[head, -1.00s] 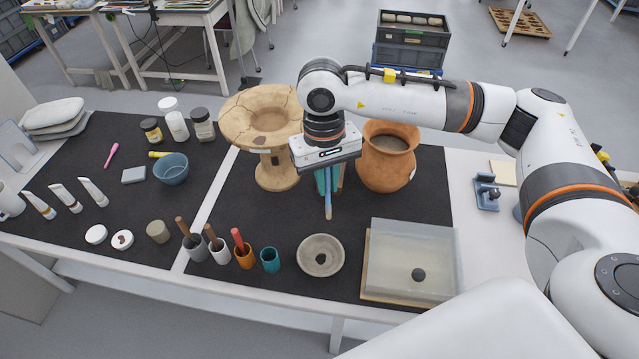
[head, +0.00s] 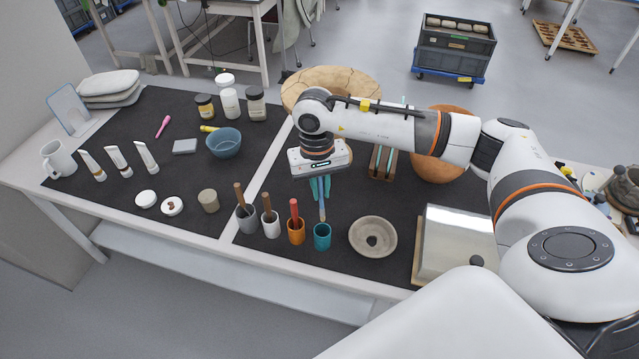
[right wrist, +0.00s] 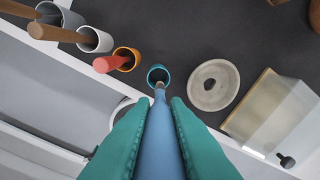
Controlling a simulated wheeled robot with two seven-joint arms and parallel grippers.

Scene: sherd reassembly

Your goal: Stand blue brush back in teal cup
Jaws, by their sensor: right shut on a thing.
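The teal cup (head: 321,237) stands on the dark mat near the table's front, at the right end of a row of cups. It also shows in the right wrist view (right wrist: 158,75), and I see nothing standing in it. My right gripper (head: 320,187), with teal fingers, is shut on the blue brush (head: 322,207). The brush points down, its lower end just above or at the cup's mouth. In the right wrist view the brush (right wrist: 160,140) overlaps the cup's near rim; I cannot tell whether its tip is inside. My left gripper is not in view.
An orange cup (head: 296,236) with a red-handled tool stands close left of the teal cup. White (head: 270,229) and grey (head: 246,218) cups hold tools farther left. A stone-coloured ring dish (head: 373,237) lies close right. A slotted rack (head: 383,165) stands behind.

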